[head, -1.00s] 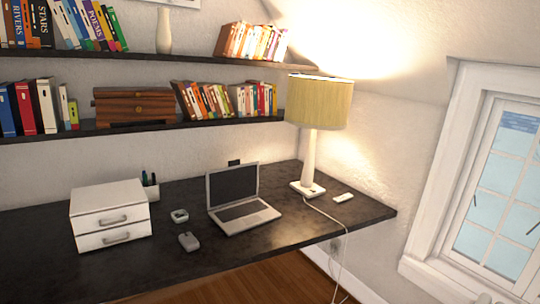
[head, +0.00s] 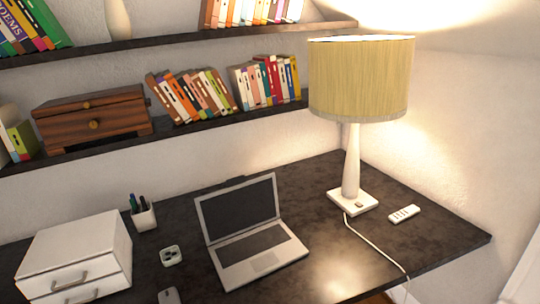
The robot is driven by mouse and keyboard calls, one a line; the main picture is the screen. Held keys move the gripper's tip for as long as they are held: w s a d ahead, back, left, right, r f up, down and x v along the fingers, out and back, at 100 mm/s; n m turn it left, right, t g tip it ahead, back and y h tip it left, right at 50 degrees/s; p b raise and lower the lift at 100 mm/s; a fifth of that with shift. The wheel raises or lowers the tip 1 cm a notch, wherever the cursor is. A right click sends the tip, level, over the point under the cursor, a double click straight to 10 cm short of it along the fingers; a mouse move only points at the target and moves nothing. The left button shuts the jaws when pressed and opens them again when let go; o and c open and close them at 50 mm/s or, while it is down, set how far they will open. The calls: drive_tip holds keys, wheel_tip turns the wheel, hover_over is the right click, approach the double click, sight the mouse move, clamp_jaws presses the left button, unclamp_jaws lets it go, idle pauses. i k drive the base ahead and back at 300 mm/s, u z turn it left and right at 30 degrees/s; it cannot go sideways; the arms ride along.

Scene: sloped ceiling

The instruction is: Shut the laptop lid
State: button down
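The laptop (head: 262,262) stands open on the dark desk (head: 440,232), with its keyboard side facing me. Its lid (head: 238,208) is raised and leans back a little, with a dark screen in a silver frame. My gripper is not in view in the head view, so I cannot see whether it is open or shut.
A lamp (head: 350,170) stands to the right of the laptop, with a cord (head: 375,248) running off the desk's front edge. A small white remote (head: 404,213) lies beside it. A phone-like item (head: 171,256), a mouse (head: 168,296), a pen cup (head: 144,216) and a white drawer box (head: 80,255) are to the left. Shelves (head: 200,125) hang above.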

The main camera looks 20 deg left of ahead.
sight(243, 206)
drive_tip(key=u, duration=0.35)
drive_tip(key=i, duration=1.45)
drive_tip(key=u, duration=0.7)
drive_tip(key=i, duration=0.3)
drive_tip(key=u, duration=0.25)
drive_tip(key=k, duration=0.9)
drive_tip(key=u, duration=0.15)
drive_tip(key=i, duration=0.9)
drive_tip(key=z, duration=0.05)
